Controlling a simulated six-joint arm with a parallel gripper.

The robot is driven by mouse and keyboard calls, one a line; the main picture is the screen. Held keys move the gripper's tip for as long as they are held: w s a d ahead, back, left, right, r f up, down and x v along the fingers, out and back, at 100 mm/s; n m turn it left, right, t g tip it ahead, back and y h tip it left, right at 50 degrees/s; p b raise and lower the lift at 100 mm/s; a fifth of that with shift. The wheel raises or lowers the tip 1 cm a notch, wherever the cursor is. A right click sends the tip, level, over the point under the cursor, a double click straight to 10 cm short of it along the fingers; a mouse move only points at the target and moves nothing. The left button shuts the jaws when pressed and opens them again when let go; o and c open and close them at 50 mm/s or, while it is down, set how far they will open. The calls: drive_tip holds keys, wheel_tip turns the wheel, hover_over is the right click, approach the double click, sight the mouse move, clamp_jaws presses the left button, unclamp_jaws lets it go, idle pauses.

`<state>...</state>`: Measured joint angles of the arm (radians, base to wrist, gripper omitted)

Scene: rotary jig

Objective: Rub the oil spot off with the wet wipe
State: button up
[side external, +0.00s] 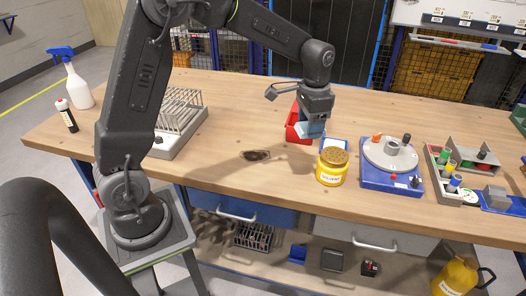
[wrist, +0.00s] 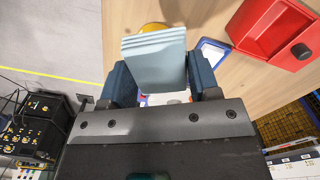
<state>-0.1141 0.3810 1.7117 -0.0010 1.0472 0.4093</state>
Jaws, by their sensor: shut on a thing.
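The oil spot (side external: 256,155) is a dark brown stain on the wooden bench top, left of the yellow tin; I cannot make it out in the wrist view. My gripper (side external: 312,127) is above the bench, to the right of and behind the spot. In the wrist view its two blue fingers (wrist: 160,80) are shut on a folded pale blue-grey wet wipe (wrist: 155,60). The wipe's pale edge also shows under the gripper in the side view (side external: 311,131). It is apart from the spot.
A red bin (side external: 294,124) stands beside my gripper, with a small blue-white tray (side external: 340,143) to its right. A yellow tin (side external: 331,174) stands in front. A blue rotary jig (side external: 391,181) is further right, a wire rack (side external: 178,125) left. Bench around the spot is clear.

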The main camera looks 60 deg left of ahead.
drive_tip(key=s+a+f+n, duration=0.3)
drive_tip(key=s+a+n, duration=0.1)
drive_tip(key=a, duration=0.5)
drive_tip(key=n, duration=0.5)
hover_over(240, 152)
wheel_tip(240, 152, down, 4)
drive_tip(key=shift+s+f, duration=0.2)
drive_tip(key=shift+f, duration=3.3)
drive_tip(key=shift+w+d+f, duration=0.25)
drive_tip(key=shift+w+f, duration=0.05)
drive_tip(key=shift+f, duration=0.2)
drive_tip(key=shift+c, duration=0.3)
drive_tip(key=shift+w+d+f, duration=0.25)
drive_tip(key=shift+w+d, duration=0.3)
drive_tip(key=shift+d, duration=0.05)
drive_tip(key=shift+w+d+r, duration=0.15)
drive_tip(key=shift+w+d, duration=0.35)
drive_tip(key=shift+w, duration=0.05)
drive_tip(key=shift+w+d, duration=2.4)
drive_tip(key=shift+s+a, duration=3.65)
drive_tip(key=shift+s, duration=0.05)
drive_tip(key=shift+a, duration=0.25)
drive_tip(key=shift+w+d, duration=3.8)
drive_tip(key=shift+d, duration=0.1)
drive_tip(key=shift+s+a, duration=3.75)
drive_tip(key=shift+a, duration=0.05)
wheel_tip(240, 152, up, 8)
